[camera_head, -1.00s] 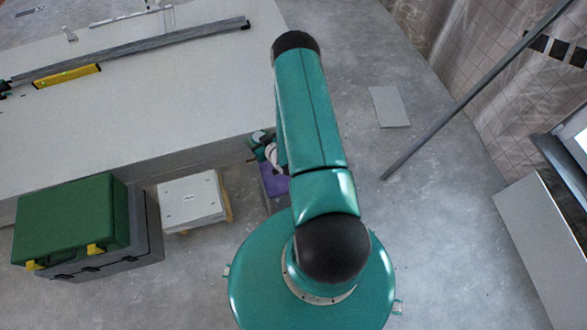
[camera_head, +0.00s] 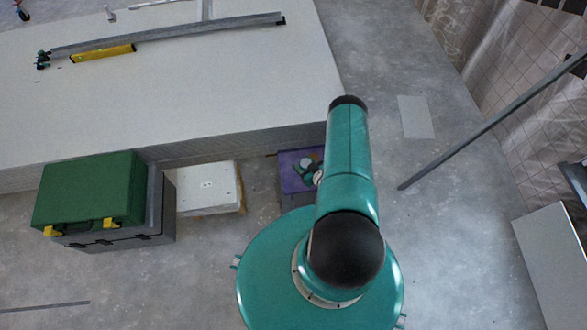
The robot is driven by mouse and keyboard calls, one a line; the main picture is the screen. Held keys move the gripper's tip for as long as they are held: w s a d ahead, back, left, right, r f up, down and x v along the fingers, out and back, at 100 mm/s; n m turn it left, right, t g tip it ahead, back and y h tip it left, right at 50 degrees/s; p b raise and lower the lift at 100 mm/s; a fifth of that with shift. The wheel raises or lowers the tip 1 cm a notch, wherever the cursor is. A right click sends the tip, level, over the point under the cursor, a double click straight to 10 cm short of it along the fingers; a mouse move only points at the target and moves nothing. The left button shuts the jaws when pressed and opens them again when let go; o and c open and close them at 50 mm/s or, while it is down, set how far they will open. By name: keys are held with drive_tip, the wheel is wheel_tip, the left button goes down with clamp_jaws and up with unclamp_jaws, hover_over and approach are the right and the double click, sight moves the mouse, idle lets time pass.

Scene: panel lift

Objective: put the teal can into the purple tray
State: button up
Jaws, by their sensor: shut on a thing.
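The purple tray (camera_head: 287,183) lies just left of my teal arm, below the edge of the white panel stack. My arm hides its right part. My gripper (camera_head: 308,170) shows only in part beside the arm, over the tray. It is shut on a small teal thing with a pale round top, which looks like the teal can (camera_head: 306,163). The fingers and the can are small and partly hidden. I cannot tell whether the can touches the tray.
A stack of large white panels (camera_head: 150,95) fills the upper left, with a yellow level (camera_head: 103,53) on it. A green case (camera_head: 90,190) and a white block (camera_head: 208,188) stand left of the tray. A leaning grey bar (camera_head: 480,130) is at right, with bare floor nearby.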

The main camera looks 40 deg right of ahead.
drive_tip(key=shift+w+a+f, duration=0.45)
drive_tip(key=shift+w+f, duration=0.4)
drive_tip(key=shift+f, duration=0.7)
drive_tip(key=shift+w+a+f, duration=0.4)
drive_tip(key=shift+w+f, duration=0.5)
drive_tip(key=shift+f, duration=0.65)
drive_tip(key=shift+w+a+f, duration=0.45)
drive_tip(key=shift+w+f, duration=0.4)
drive_tip(key=shift+f, duration=0.7)
drive_tip(key=o, duration=1.1)
drive_tip(key=shift+s, duration=0.1)
